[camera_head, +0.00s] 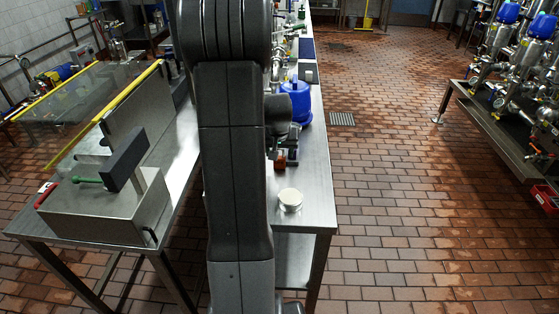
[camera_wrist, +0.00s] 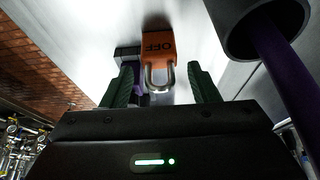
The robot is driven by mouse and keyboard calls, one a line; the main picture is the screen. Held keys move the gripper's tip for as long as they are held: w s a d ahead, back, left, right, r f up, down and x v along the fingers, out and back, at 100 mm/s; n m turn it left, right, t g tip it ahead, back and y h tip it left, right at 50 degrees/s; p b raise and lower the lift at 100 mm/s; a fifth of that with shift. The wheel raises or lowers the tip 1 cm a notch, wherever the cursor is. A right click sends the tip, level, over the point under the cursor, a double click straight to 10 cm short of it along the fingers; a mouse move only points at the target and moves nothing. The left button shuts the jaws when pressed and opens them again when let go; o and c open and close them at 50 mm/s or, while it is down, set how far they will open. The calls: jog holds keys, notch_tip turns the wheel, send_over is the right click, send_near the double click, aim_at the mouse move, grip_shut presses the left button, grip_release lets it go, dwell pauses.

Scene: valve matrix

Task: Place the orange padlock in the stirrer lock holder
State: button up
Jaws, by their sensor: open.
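The orange padlock (camera_wrist: 158,46) is in the wrist view, with the word OFF upside down on its body and its metal shackle toward my gripper. It is on or against a pale metal surface. My gripper (camera_wrist: 160,76) is open, one dark green finger on each side of the shackle; I cannot tell whether they touch it. In the head view the padlock shows as a small orange patch (camera_head: 281,159) beside my gripper (camera_head: 293,142), low over the steel bench. I cannot make out the stirrer lock holder in either view.
A grey round collar with a purple rod (camera_wrist: 270,45) is close at the right in the wrist view. In the head view a blue-topped vessel (camera_head: 296,104) and a white round jar (camera_head: 290,200) stand on the bench (camera_head: 312,215).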

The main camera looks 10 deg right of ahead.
jog(key=c, duration=1)
